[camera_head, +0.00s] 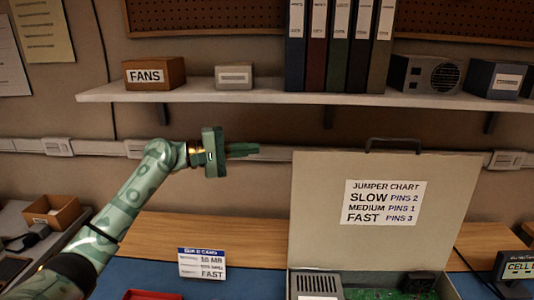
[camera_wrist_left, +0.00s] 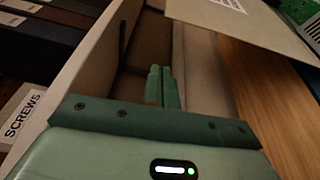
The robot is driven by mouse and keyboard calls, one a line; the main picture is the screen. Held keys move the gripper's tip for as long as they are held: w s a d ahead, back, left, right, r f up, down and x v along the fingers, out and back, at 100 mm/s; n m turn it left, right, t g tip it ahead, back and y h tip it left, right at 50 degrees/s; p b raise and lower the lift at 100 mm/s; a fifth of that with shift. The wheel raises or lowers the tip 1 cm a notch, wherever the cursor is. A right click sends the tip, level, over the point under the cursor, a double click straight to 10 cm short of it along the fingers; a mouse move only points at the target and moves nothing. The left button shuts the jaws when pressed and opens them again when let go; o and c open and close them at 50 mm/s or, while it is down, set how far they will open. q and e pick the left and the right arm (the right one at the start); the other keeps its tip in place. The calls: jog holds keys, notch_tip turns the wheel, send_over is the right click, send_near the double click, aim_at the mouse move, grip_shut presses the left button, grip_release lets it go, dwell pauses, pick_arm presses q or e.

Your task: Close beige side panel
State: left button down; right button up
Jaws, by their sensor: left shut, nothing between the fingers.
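The beige side panel (camera_head: 320,215) stands upright above the computer case (camera_head: 455,293). It carries a jumper chart label (camera_head: 384,203) and has a dark handle (camera_head: 393,142) on its top edge. Green circuitry shows in the open case below it. My left gripper (camera_head: 256,149) is shut and empty, in the air left of the panel's top left corner and apart from it. In the left wrist view the shut fingers (camera_wrist_left: 162,72) point ahead, and the panel (camera_wrist_left: 262,30) shows at the upper right. My right gripper is not in view.
A shelf (camera_head: 250,94) with boxes and binders runs along the wall. A small card (camera_head: 202,264) stands on the bench, with a red tray (camera_head: 150,295) at the front edge. A cell display (camera_head: 518,266) sits at the right. The wooden bench strip (camera_head: 250,225) left of the panel is clear.

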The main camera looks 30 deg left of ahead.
pick_arm(q)
jog(key=w+d+p, duration=0.1)
jog(key=w+d, duration=0.1)
jog(key=d, duration=0.6)
jog(key=shift+w+d, duration=0.3)
jog(key=shift+s+f, duration=0.1)
